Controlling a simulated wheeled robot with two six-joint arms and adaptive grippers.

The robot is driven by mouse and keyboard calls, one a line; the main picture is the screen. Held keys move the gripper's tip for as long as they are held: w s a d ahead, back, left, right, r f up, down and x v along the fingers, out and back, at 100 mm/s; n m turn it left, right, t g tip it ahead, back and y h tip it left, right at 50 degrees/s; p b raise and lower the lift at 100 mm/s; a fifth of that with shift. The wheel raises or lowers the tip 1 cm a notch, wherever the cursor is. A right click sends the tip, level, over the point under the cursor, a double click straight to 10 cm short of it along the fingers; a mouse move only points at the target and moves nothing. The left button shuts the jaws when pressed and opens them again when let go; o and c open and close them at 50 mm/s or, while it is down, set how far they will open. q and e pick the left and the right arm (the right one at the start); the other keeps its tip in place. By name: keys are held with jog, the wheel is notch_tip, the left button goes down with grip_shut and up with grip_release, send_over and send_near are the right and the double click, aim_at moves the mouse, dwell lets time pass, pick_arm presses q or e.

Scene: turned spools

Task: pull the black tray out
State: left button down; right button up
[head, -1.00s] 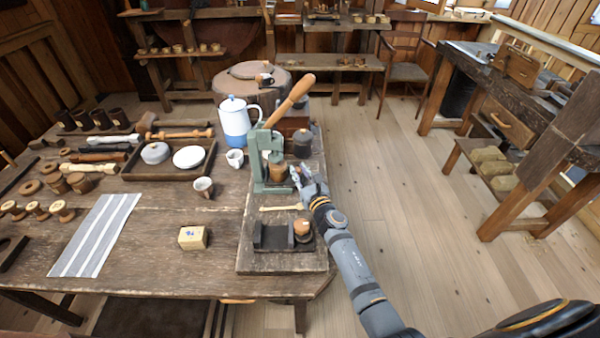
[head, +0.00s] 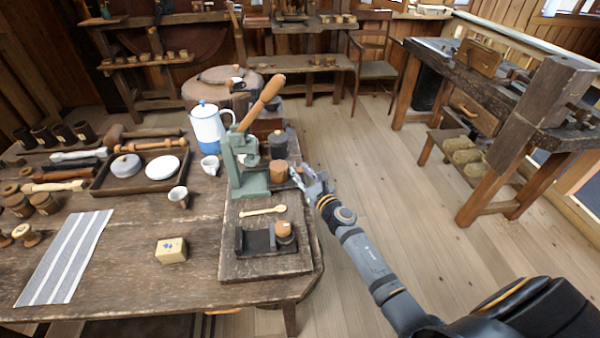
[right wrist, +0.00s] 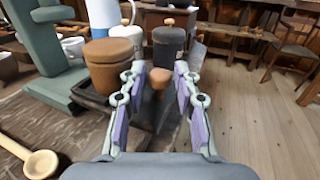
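The black tray (right wrist: 90,98) shows in the right wrist view as a dark rim under a round brown lidded pot (right wrist: 112,65), beside the green press (right wrist: 45,45). The pot also shows in the head view (head: 278,171). In the head view my right gripper (head: 299,178) is at the workbench's right edge. Much of the tray is hidden by the pot and fingers. My left gripper is out of view.
A dark lidded jar (head: 278,146) stands just behind the pot. A wooden spoon (head: 262,211) and a black stand with a small pot (head: 258,241) lie nearer on the board (head: 250,268). The floor to the right (head: 370,190) is clear.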

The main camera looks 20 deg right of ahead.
jog(key=s, duration=0.7)
jog(key=shift+s+d, duration=0.15)
jog(key=shift+d, duration=0.25)
jog(key=shift+s, duration=0.1)
